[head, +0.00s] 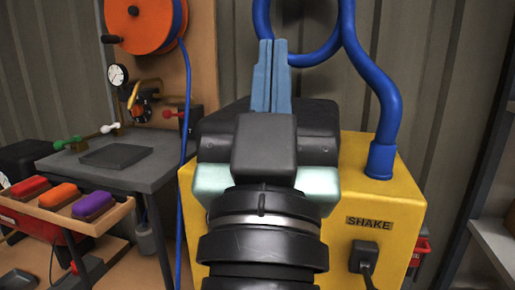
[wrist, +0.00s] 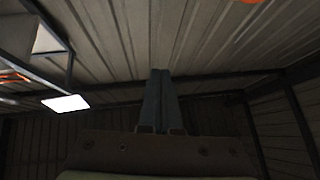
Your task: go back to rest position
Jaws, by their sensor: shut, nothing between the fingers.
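My gripper (head: 272,45) is in the middle of the head view, pointing up and away, with its two blue-grey fingers together and nothing between them. In the head view it is in front of a yellow box (head: 395,225) labelled SHAKE and hides part of it. In the wrist view the shut fingers of my gripper (wrist: 161,72) point up towards a corrugated ceiling. I cannot tell how far the fingers are from the blue hose (head: 375,80) behind them.
A grey bench (head: 165,172) with a dark tray (head: 117,156) stands at left. A wooden tray (head: 112,215) holds red, orange and purple blocks. An orange reel (head: 145,22) hangs above with a blue hose. A shelf (head: 495,235) is at right. A lamp (wrist: 65,103) shows overhead.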

